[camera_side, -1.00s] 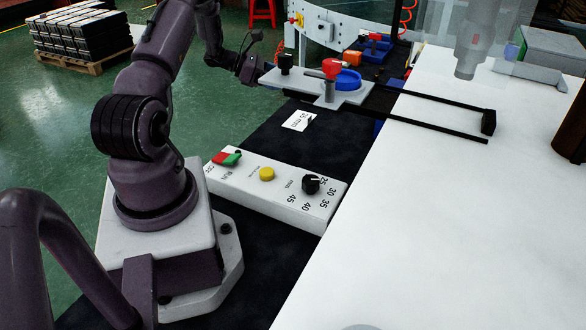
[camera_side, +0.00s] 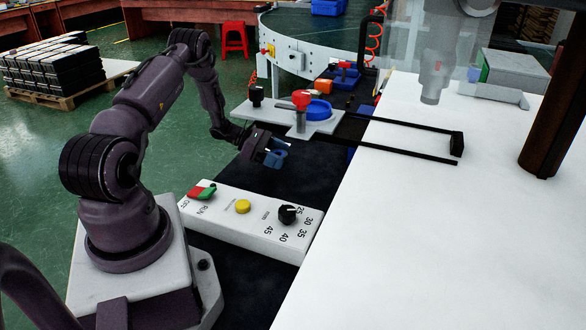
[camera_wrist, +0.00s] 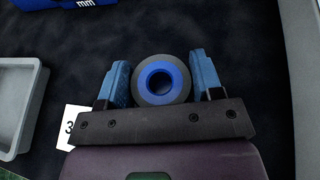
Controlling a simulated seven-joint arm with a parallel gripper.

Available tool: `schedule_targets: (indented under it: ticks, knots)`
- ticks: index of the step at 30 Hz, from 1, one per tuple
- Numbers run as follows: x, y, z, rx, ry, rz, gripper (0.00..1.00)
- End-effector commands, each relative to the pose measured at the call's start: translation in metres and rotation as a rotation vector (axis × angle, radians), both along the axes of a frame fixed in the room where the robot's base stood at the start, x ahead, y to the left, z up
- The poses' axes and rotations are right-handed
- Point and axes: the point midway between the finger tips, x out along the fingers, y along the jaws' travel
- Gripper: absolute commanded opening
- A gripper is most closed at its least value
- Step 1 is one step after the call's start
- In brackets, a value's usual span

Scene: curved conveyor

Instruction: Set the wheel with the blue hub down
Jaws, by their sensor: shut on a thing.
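In the wrist view, the wheel with the blue hub (camera_wrist: 181,78) has a dark grey tyre around a bright blue ring with a hole in the middle. It sits between the two blue fingers of my gripper (camera_wrist: 162,84), which is shut on it. In the side view, my gripper (camera_side: 270,154) is over the dark mat (camera_side: 265,176), between the control box and the grey fixture plate. The wheel cannot be made out in the side view. I cannot tell how high it is above the mat.
The white control box (camera_side: 255,222) with a black knob stands in front of my gripper. The grey fixture plate (camera_side: 272,114) with a red knob and blue disc lies behind it. In the wrist view, a grey tray (camera_wrist: 37,100) is at left and a white card (camera_wrist: 70,125) is partly hidden.

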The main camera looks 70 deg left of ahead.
Motion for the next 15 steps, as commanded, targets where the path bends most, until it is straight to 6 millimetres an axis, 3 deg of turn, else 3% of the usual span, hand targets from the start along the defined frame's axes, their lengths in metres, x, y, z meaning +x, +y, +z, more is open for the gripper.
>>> schedule_targets:
  ticks: [3,11,15]
  knots:
    - [0.017,-0.012,0.0,-0.001,0.0,-0.002,0.32]
    - [0.039,-0.027,0.0,-0.002,-0.001,-0.002,0.32]
    - [0.036,-0.024,-0.026,-0.003,0.002,0.002,0.32]
